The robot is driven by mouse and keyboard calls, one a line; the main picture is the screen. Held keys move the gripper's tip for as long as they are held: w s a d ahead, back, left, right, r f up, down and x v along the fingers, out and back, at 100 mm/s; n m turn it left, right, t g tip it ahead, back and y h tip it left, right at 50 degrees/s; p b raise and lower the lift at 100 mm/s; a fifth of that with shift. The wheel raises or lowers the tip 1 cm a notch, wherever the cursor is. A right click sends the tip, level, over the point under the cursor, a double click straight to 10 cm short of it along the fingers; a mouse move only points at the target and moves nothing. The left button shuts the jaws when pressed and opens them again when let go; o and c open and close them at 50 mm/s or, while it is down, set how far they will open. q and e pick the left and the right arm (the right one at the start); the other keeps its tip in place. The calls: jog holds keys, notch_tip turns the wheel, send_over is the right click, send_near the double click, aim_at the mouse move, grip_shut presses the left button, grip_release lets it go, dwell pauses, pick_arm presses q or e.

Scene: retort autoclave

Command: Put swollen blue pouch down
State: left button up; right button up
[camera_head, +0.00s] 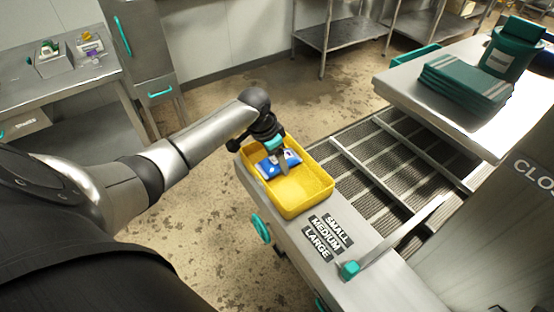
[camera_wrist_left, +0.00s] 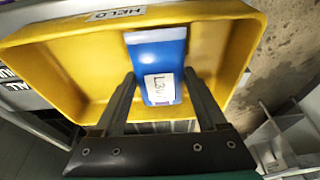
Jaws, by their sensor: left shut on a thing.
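The blue pouch (camera_head: 268,168) has white patches and is inside the yellow bin (camera_head: 318,188), toward its left end. My left gripper (camera_head: 284,166) reaches down into the bin and is shut on the pouch. In the left wrist view the pouch (camera_wrist_left: 158,55) shows a white label starting "L3" between the two fingers of the left gripper (camera_wrist_left: 160,85). I cannot tell whether the pouch touches the bin floor. The yellow bin (camera_wrist_left: 75,75) carries a white label reading "HELD". My right gripper is not in view.
The bin stands on a metal ledge (camera_head: 375,262) marked SMALL, MEDIUM, LARGE. A grated conveyor (camera_head: 385,165) lies to its right. The bin's right part is bare.

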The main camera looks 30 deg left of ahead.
aim_at(267, 166)
pick_arm(q)
jog(key=o, duration=1.4)
jog(key=shift+f, duration=0.1)
jog(key=shift+c, duration=0.2)
jog(key=p+v, duration=0.3)
jog(key=v, duration=0.9)
